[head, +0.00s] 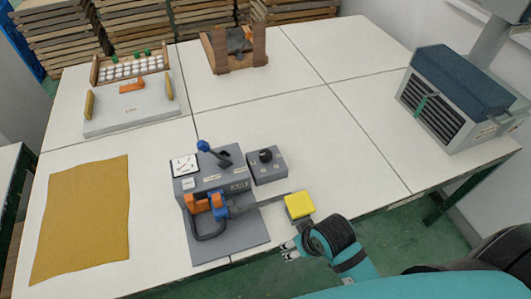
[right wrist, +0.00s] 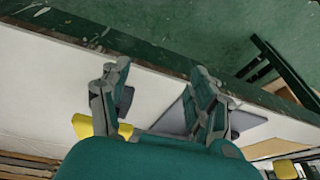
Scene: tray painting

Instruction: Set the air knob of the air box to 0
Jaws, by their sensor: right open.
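The air box (head: 258,176) is a small grey box with a round black air knob (head: 265,155) on top. It stands on the white table beside a larger grey device. The knob's markings are too small to read. My right gripper (head: 289,250) is at the table's front edge, to the lower right of the air box and apart from it. In the right wrist view its two fingers (right wrist: 158,95) are spread with nothing between them. My left gripper is not in view.
The grey device (head: 212,184) carries a gauge, a blue-tipped lever and an orange-and-blue tool. A yellow pad (head: 299,205) lies between my right gripper and the air box. A mustard cloth (head: 85,215) lies left. The table right of the box is clear.

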